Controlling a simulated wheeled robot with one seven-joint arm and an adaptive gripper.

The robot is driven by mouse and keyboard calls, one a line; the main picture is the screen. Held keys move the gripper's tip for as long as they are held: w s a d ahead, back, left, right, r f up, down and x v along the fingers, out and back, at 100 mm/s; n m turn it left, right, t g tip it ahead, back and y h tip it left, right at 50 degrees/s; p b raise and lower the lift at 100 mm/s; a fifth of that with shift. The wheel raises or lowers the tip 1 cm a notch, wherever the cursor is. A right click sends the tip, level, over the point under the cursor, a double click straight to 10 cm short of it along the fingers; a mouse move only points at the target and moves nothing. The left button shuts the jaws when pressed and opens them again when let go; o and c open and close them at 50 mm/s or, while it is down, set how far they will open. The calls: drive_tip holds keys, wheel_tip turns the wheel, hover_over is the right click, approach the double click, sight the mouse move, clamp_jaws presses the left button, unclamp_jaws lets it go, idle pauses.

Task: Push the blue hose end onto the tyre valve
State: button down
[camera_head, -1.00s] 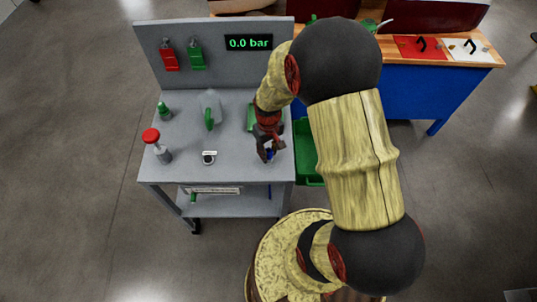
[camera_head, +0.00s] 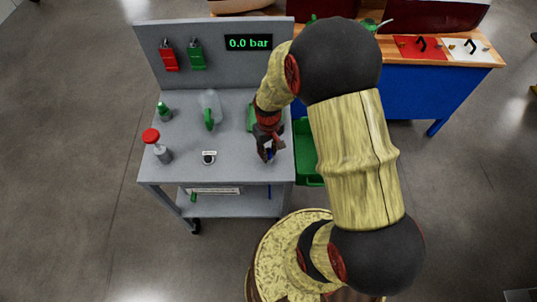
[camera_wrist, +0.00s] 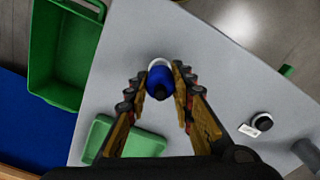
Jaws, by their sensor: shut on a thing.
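My gripper (camera_head: 267,153) is low over the right front part of the grey bench. It is shut on the blue hose end (camera_wrist: 160,80), which sits between the two fingertips in the wrist view. A white rim shows at its far side, and the underside is hidden. In the head view only a bit of blue shows beside the fingers. A small dark round piece with a white label (camera_head: 208,157) stands on the bench to the left, apart from the gripper. It also shows at the right in the wrist view (camera_wrist: 262,118). I cannot tell whether it is the tyre valve.
A red-topped item (camera_head: 151,136), a green-capped item (camera_head: 163,108) and a clear bottle (camera_head: 209,110) stand at the left. A green tray (camera_wrist: 142,145) lies behind my gripper. A green bin (camera_head: 308,158) is beside the bench. The display (camera_head: 248,43) reads 0.0 bar.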

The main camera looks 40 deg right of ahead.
sight(268, 151)
drive_tip(key=shift+r+p, duration=0.45)
drive_tip(key=shift+r, duration=0.2)
drive_tip(key=shift+r+p, duration=1.05)
drive_tip(key=shift+r, duration=0.4)
